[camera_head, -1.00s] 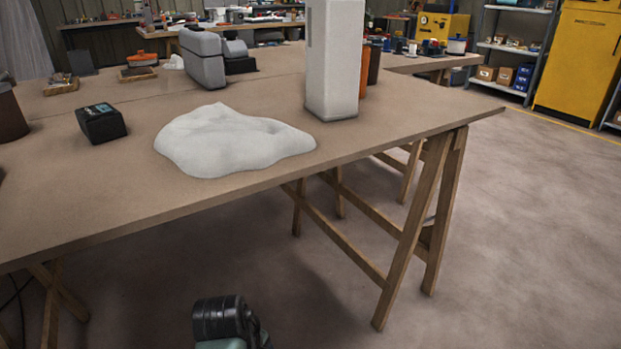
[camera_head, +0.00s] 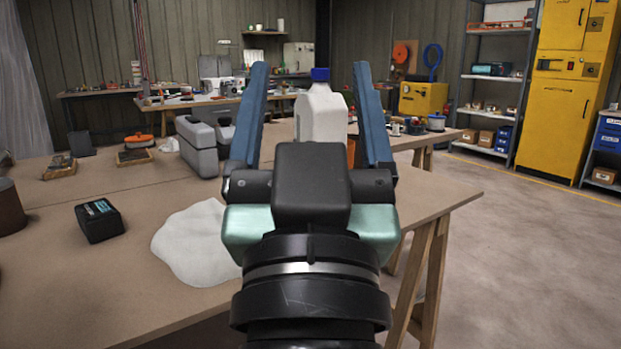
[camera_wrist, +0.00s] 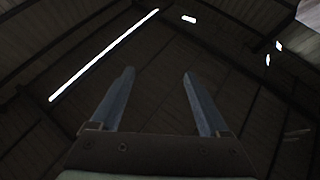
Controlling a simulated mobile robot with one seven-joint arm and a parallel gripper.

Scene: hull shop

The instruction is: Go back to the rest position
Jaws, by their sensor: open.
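My gripper (camera_head: 312,85) is raised in the middle of the head view, its two blue fingers pointing up and spread apart.
The wooden trestle table (camera_head: 140,205) carries a black box (camera_head: 99,221), a grey case (camera_head: 198,147), an orange-topped item (camera_head: 139,141) and a dark brown cylinder (camera_head: 11,208). Shelves (camera_head: 492,75) and a yellow cabinet (camera_head: 572,85) stand at the back right. The floor (camera_head: 540,260) at right is clear.

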